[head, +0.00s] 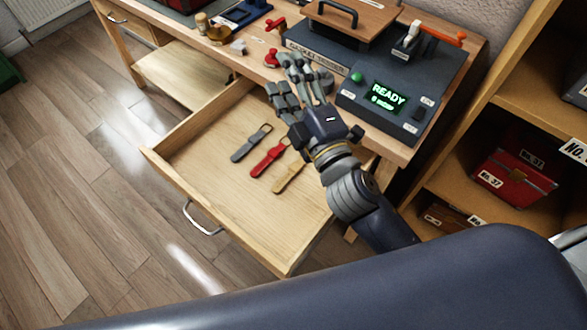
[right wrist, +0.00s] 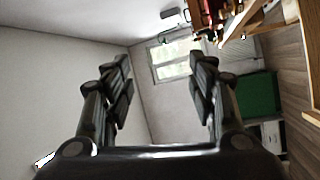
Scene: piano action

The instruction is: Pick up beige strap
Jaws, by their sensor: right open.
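The beige strap (head: 289,176) lies flat in the open wooden drawer (head: 205,205), at the right end of a row of straps. A red strap (head: 268,159) and a grey strap (head: 249,145) lie to its left. My right gripper (head: 292,82) is open and empty, with its fingers spread, above the drawer's back edge by the tester box. Its forearm passes to the right of the beige strap. The right wrist view shows the open fingers (right wrist: 160,80) with nothing between them; the strap is not in that view. My left gripper is not in view.
A tester box with a lit READY screen (head: 388,97) stands on the bench at the right, with a red knob (head: 271,58) beside it. Shelves with red boxes (head: 512,180) stand at the right. The front of the drawer is bare, and its handle (head: 200,218) faces outward.

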